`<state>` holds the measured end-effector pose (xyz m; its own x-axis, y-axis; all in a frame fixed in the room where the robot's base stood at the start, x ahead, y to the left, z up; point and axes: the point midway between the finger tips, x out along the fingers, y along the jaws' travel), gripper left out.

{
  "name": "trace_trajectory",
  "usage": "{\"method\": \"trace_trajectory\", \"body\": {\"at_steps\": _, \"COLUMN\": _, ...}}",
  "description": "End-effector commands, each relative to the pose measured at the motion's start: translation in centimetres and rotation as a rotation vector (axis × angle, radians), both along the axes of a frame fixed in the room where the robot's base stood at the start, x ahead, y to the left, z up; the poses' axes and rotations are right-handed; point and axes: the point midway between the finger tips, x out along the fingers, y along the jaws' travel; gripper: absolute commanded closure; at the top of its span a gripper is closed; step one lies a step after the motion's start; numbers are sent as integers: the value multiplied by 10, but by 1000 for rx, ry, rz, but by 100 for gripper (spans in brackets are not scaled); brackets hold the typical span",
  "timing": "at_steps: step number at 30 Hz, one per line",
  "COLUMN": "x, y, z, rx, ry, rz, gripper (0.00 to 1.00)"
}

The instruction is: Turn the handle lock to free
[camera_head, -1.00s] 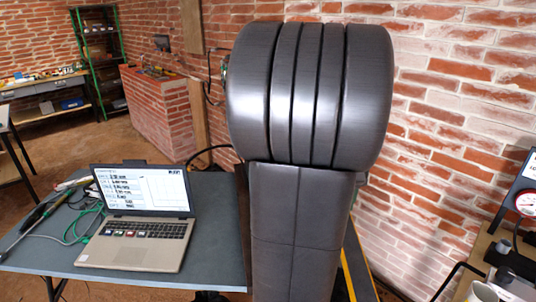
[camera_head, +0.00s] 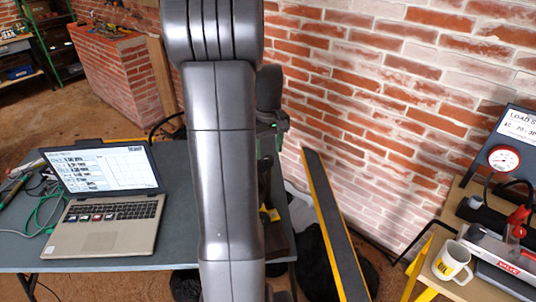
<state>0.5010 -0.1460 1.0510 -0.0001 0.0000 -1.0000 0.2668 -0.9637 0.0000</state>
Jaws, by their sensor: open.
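My grey arm fills the middle of the view. My gripper (camera_head: 266,165) shows only as a dark piece behind the arm's right edge, below a wrist part with a green light. It is open, mostly hidden, and far to the left of the red handle. I see nothing held in it.
A laptop (camera_head: 107,201) stands open on the grey table (camera_head: 112,262) at left, beside cables. A yellow-edged black beam (camera_head: 335,230) leans by the brick wall (camera_head: 360,90).

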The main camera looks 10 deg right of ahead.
Motion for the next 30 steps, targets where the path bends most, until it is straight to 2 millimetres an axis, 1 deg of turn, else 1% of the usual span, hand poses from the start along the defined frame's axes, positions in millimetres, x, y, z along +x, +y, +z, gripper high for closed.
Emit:
{"method": "trace_trajectory", "body": {"at_steps": 1, "x": -1, "y": 0, "z": -8, "rx": 1, "ry": 4, "rz": 0, "gripper": 48}}
{"method": "trace_trajectory", "body": {"at_steps": 3, "x": -1, "y": 0, "z": -17, "rx": 1, "ry": 3, "rz": 0, "gripper": 48}}
{"method": "trace_trajectory", "body": {"at_steps": 6, "x": 0, "y": 0, "z": -27, "rx": 0, "ry": 2, "rz": 0, "gripper": 48}}
{"method": "trace_trajectory", "body": {"at_steps": 10, "x": 0, "y": 0, "z": -33, "rx": 0, "ry": 0, "rz": 0, "gripper": 48}}
{"method": "trace_trajectory", "body": {"at_steps": 17, "x": 0, "y": 0, "z": -33, "rx": 0, "ry": 0, "rz": 0, "gripper": 48}}
{"method": "trace_trajectory", "body": {"at_steps": 18, "x": 0, "y": 0, "z": -33, "rx": 0, "ry": 0, "rz": 0, "gripper": 50}}
{"method": "trace_trajectory", "body": {"at_steps": 23, "x": 0, "y": 0, "z": -33, "rx": 0, "ry": 0, "rz": 0, "gripper": 81}}
{"method": "trace_trajectory", "body": {"at_steps": 24, "x": 0, "y": 0, "z": -33, "rx": 0, "ry": 0, "rz": 0, "gripper": 89}}
{"method": "trace_trajectory", "body": {"at_steps": 25, "x": 0, "y": 0, "z": -33, "rx": 0, "ry": 0, "rz": 0, "gripper": 92}}
{"method": "trace_trajectory", "body": {"at_steps": 30, "x": 0, "y": 0, "z": -33, "rx": 0, "ry": 0, "rz": 6, "gripper": 92}}
